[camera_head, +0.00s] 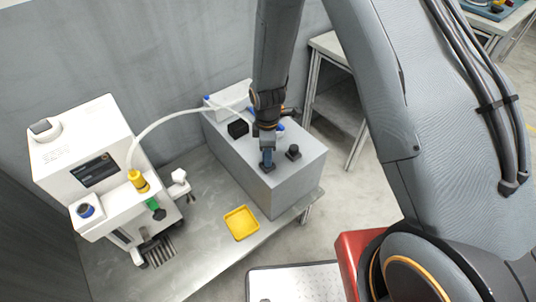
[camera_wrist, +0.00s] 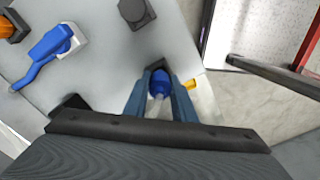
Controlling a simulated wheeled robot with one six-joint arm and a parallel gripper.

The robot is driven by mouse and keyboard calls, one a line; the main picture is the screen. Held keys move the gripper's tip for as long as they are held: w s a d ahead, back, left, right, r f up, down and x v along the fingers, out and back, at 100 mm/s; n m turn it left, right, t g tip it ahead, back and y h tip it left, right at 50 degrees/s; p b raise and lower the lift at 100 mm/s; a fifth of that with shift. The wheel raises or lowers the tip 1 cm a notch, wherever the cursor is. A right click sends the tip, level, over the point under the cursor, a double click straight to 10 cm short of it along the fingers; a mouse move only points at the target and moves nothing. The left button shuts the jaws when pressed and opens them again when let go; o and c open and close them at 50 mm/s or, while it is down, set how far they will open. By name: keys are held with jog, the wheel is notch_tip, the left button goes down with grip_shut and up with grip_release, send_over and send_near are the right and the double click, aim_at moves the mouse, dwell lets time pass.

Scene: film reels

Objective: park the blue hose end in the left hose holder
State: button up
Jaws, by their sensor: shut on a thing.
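My gripper (camera_head: 267,160) points down at the front of the grey box's top, shut on the blue hose end (camera_wrist: 160,80). In the wrist view its two blue-grey fingers (camera_wrist: 160,92) stand on either side of the hose end. A black square holder (camera_wrist: 155,66) shows right at the hose end, largely covered by it and the fingers. I cannot tell how deep the hose end sits in it. A second black holder (camera_head: 293,152) stands to the right, empty, and also shows in the wrist view (camera_wrist: 137,12). The grey box (camera_head: 285,182) carries them.
A black block (camera_head: 238,128), a blue-and-white connector (camera_wrist: 50,45) and an orange part (camera_wrist: 10,25) are also on the box. A white machine (camera_head: 80,150) with a yellow fitting (camera_head: 138,181) and a white hose (camera_head: 165,122) stands left. A yellow tray (camera_head: 241,223) lies on the bench.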

jog(key=shift+f+b, duration=0.35)
jog(key=shift+f, duration=0.2)
dwell(0.4)
jog(key=o, duration=0.8)
jog(key=shift+r+p, duration=3.65)
jog(key=shift+r, duration=1.85)
